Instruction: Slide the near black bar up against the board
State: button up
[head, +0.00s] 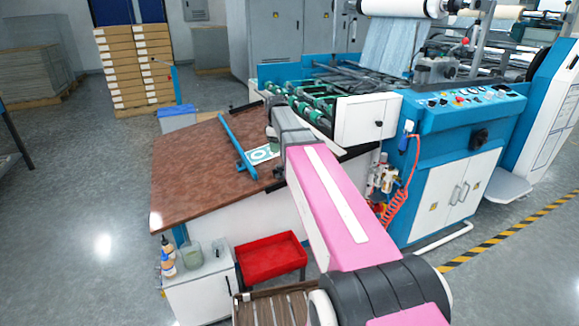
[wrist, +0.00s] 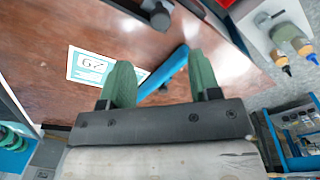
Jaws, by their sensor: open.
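The near black bar (head: 275,187) lies at the table's near edge, partly hidden by my arm in the head view. In the wrist view a dark bar with a round knob (wrist: 158,17) shows at the top edge, cut off by the frame. The board (head: 263,153) is a white sheet with a teal print, flat on the brown table; it also shows in the wrist view (wrist: 88,66). A gap of bare table separates bar and board. My gripper (wrist: 162,82) is open, its green fingers apart and empty above the table, beside the board.
A blue bar (head: 238,144) lies along the board's left side and passes below my fingers in the wrist view. Another black bar (head: 245,106) lies at the table's far edge. The machine (head: 365,119) stands to the right. The table's left part is clear.

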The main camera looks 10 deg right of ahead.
aim_at(279, 165)
jog(key=f, duration=1)
jog(key=shift+w+d+f, duration=0.25)
jog(key=shift+w+f, duration=0.1)
